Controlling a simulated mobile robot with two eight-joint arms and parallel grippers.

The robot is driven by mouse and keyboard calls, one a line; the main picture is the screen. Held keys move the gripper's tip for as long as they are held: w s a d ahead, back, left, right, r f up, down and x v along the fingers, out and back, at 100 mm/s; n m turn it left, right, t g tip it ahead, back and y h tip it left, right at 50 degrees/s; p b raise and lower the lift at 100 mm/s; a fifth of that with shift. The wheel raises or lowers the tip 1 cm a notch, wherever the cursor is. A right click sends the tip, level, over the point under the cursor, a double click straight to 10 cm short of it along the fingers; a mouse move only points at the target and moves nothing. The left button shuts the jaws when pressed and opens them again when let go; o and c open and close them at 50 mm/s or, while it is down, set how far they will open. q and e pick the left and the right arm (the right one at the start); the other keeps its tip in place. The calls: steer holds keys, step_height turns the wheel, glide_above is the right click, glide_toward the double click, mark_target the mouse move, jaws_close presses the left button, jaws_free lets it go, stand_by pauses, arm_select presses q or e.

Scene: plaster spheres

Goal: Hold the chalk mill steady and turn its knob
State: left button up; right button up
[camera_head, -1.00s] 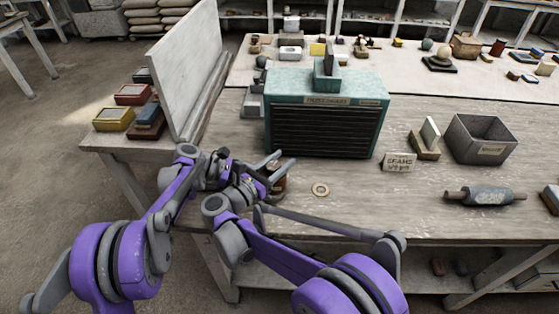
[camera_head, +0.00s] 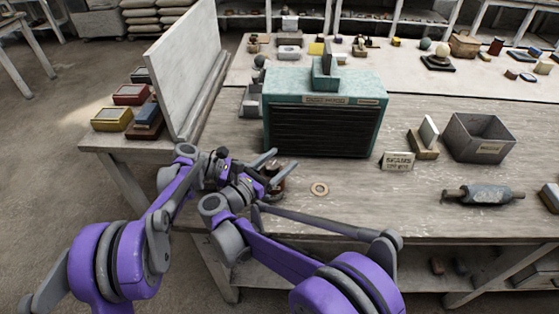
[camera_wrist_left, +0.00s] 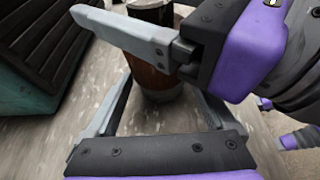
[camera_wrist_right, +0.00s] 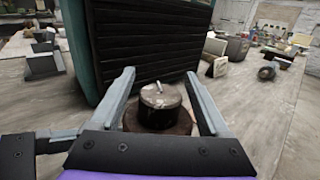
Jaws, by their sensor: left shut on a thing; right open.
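The chalk mill (camera_wrist_right: 158,118) is a small brown cylinder with a dark round top and a pale knob (camera_wrist_right: 158,88), seen in the right wrist view. In the head view the mill (camera_head: 278,182) is mostly hidden by my arms. In the left wrist view its brown wooden body (camera_wrist_left: 150,84) stands upright between the fingers of my left gripper (camera_wrist_left: 160,92), which is shut on it. My right gripper (camera_wrist_right: 163,98) is open, its fingers on either side of the mill's top and apart from the knob. In the head view my right gripper (camera_head: 285,160) is over the mill.
A teal cabinet with a slatted dark front (camera_head: 325,118) stands just behind the mill. A flat ring (camera_head: 319,189) lies to the right. A small sign (camera_head: 397,161), grey bin (camera_head: 480,138) and roller (camera_head: 483,195) are farther right. The worktop between is clear.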

mark_target(270, 166)
steer(key=v, duration=1.1)
steer(key=shift+s+a, duration=0.25)
steer(key=shift+s, duration=0.1)
steer(key=w+d+r+n+t+y, duration=0.1)
steer(key=d+t+y, duration=0.1)
steer(key=w+d+r+n+t+y, duration=0.1)
steer(key=n+y, duration=0.1)
steer(key=y, duration=0.1)
steer(key=w+d+r+n+t+y, duration=0.1)
steer(key=w+d+r+t+y, duration=0.1)
steer(key=shift+d+n+t+y, duration=0.3)
steer(key=s+d+f+n+g+y, duration=0.2)
steer(key=s+f+n+y, duration=0.3)
steer(key=y, duration=0.3)
steer(key=shift+n, duration=0.5)
steer(key=x, duration=1.1)
steer(key=shift+w+r, duration=0.2)
steer(key=shift+r, duration=0.2)
